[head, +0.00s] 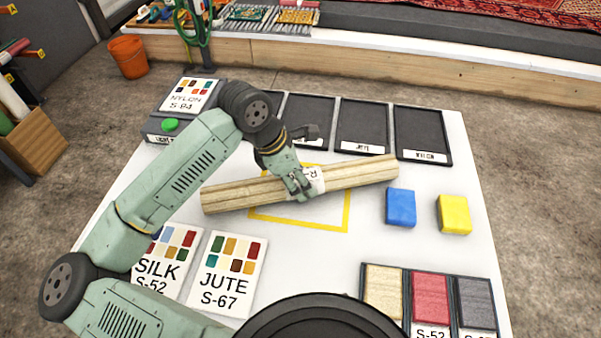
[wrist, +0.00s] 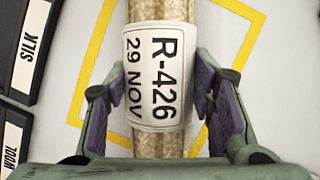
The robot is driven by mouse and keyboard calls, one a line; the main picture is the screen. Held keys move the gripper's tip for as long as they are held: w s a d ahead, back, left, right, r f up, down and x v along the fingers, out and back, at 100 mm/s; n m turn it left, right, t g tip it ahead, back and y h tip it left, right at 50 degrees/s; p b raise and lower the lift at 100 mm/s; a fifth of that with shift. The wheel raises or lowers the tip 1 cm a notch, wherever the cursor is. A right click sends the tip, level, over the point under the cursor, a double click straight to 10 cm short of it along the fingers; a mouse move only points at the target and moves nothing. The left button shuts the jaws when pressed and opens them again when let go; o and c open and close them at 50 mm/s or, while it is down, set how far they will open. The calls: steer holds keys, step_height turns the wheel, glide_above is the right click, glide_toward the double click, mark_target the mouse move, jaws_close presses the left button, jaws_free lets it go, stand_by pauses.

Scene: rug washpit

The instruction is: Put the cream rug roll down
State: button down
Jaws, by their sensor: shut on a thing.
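The cream rug roll (head: 358,173) lies across the yellow square outline (head: 347,212) on the white table, slightly tilted in the picture with its right end farther back. Whether it touches the table or hangs just above it, I cannot tell. My gripper (head: 304,186) is shut on the roll's middle, at its white paper label. In the wrist view my gripper (wrist: 160,112) has one finger on each side of the label (wrist: 152,75), which reads R-426, 29 NOV. The roll (wrist: 155,10) runs up between the fingers over the yellow outline (wrist: 100,60).
Black trays (head: 422,135) line the back of the table. A blue block (head: 400,207) and a yellow block (head: 454,214) stand right of the roll. SILK and JUTE cards (head: 228,272) lie in front, and a swatch tray (head: 405,295) is front right. An orange bucket (head: 129,57) stands behind.

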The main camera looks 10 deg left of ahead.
steer(key=shift+f, duration=0.15)
steer(key=c, duration=0.7)
jaws_free()
